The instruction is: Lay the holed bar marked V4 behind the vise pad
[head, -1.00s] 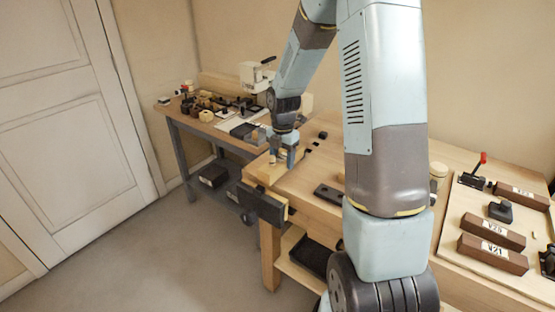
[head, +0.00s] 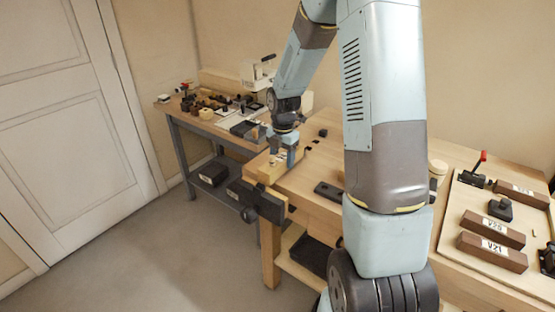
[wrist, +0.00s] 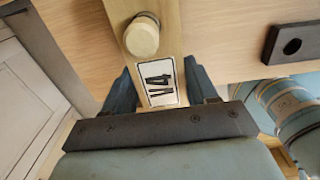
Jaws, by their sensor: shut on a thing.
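The bar marked V4 (wrist: 158,82) is a pale wooden strip with a black-on-white label. It runs up and away from my gripper in the wrist view. A round wooden peg (wrist: 142,38) stands up at its farther part; any hole there is covered. My gripper (wrist: 160,88) is shut on the bar, one blue finger on each side of the label. In the head view my gripper (head: 287,156) is low at the bench's left corner, above the dark vise (head: 257,201). The vise's dark jaw also shows at left in the wrist view (wrist: 52,52). I cannot tell the pad apart clearly.
A dark holed bar (head: 328,193) lies on the bench right of my gripper. Brown blocks marked V20 (head: 491,231) and V21 (head: 492,251) lie on a board at right. A cluttered side bench (head: 205,126) stands behind at left. Bare wood lies around the dark bar.

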